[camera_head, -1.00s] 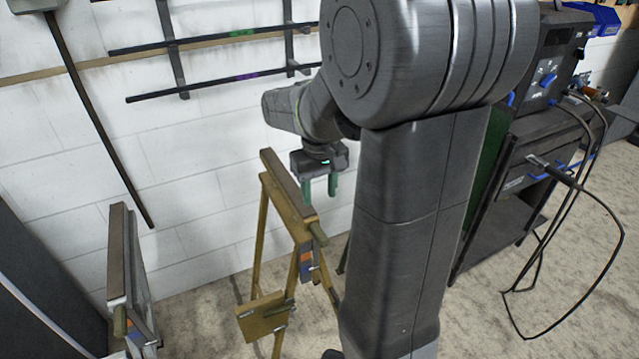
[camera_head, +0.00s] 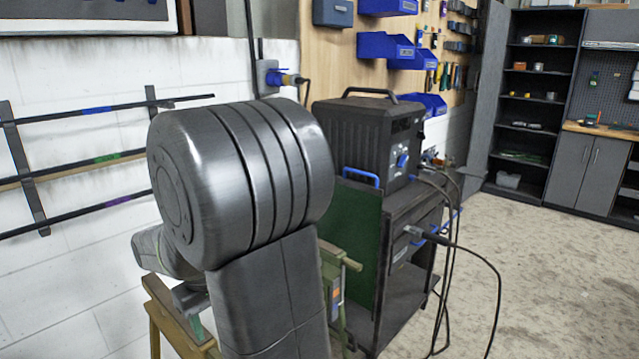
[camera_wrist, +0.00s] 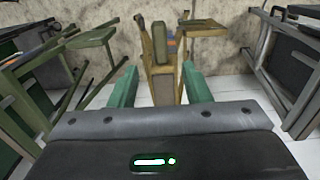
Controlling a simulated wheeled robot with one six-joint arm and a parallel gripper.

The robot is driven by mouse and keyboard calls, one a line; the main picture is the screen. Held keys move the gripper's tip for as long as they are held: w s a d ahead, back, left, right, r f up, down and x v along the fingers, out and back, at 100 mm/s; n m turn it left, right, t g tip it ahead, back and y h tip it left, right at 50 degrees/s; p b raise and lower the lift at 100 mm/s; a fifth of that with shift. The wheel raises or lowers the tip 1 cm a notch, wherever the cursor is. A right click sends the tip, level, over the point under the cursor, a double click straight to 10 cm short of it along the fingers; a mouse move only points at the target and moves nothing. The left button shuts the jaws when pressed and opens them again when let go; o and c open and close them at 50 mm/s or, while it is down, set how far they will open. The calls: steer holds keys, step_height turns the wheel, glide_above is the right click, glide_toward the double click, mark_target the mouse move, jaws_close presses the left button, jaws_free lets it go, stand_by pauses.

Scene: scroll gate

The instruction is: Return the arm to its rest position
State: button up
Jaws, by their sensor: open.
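My gripper (camera_wrist: 160,88) shows in the wrist view with its two green fingers spread apart and nothing between them. Beyond the fingers stands a yellow wooden trestle (camera_wrist: 160,65). In the head view my arm fills the middle and hides most of my gripper; a green finger (camera_head: 196,328) shows at the lower left, near the top of the yellow trestle (camera_head: 160,300). I cannot tell from these views whether the gripper touches the trestle.
A green trestle (camera_wrist: 85,45) stands left and a grey one (camera_wrist: 285,55) right in the wrist view. A black welding machine (camera_head: 365,135) sits on a dark cart (camera_head: 405,255) with hanging cables. Wall rods (camera_head: 90,160) are at left. Floor at right is clear.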

step_height(320, 180, down, 12)
steer(key=shift+r+b, duration=0.25)
steer(key=shift+b, duration=0.5)
steer(key=shift+r, duration=0.1)
